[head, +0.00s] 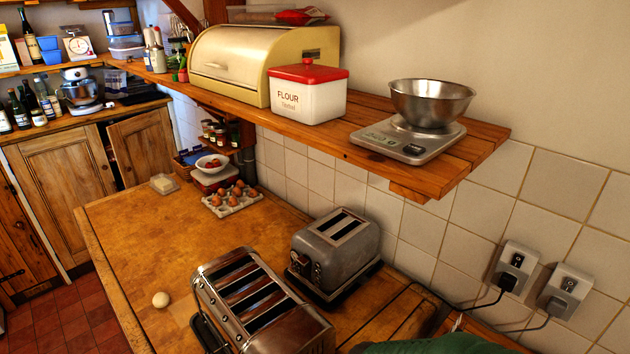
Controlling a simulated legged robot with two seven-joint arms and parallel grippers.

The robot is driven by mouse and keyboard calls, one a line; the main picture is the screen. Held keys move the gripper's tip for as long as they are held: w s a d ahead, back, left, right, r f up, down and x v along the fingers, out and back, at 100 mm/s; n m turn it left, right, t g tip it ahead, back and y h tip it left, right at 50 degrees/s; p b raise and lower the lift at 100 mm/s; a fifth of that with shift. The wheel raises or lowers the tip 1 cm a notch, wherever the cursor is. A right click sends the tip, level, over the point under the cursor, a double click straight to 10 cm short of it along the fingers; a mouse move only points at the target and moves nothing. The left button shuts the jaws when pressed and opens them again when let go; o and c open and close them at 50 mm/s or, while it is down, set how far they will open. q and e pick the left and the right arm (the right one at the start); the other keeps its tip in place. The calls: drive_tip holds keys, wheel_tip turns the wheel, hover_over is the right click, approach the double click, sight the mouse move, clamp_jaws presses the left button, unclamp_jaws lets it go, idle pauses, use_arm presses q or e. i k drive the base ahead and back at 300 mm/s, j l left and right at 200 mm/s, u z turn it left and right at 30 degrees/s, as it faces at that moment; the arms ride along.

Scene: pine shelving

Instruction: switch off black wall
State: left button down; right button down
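Two wall sockets are on the tiled wall at the lower right. The left socket (520,256) has a black plug (508,280) in it, with a black cable running down to the left. The right socket (573,282) has a grey plug (556,305) and a grey cable. Each socket seems to have a small switch near its top, too small to tell whether on or off. Neither of my grippers is in view.
A grey toaster (335,252) and a larger chrome toaster (262,305) stand on the wooden counter (135,235). A pine shelf (485,143) juts out above, holding a scale (408,138) with a metal bowl. A green cloth-like thing (440,345) lies below the sockets.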

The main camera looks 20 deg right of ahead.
sight(517, 261)
drive_tip(key=k+z, duration=0.1)
drive_tip(key=z, duration=0.25)
drive_tip(key=k+j+z, duration=0.1)
drive_tip(key=z, duration=0.25)
drive_tip(key=k+z, duration=0.1)
drive_tip(key=z, duration=0.25)
drive_tip(key=i+z, duration=0.1)
drive_tip(key=z, duration=0.3)
drive_tip(key=i+z, duration=0.1)
drive_tip(key=z, duration=0.25)
drive_tip(key=j+z, duration=0.15)
drive_tip(key=z, duration=0.25)
drive_tip(key=i, duration=0.05)
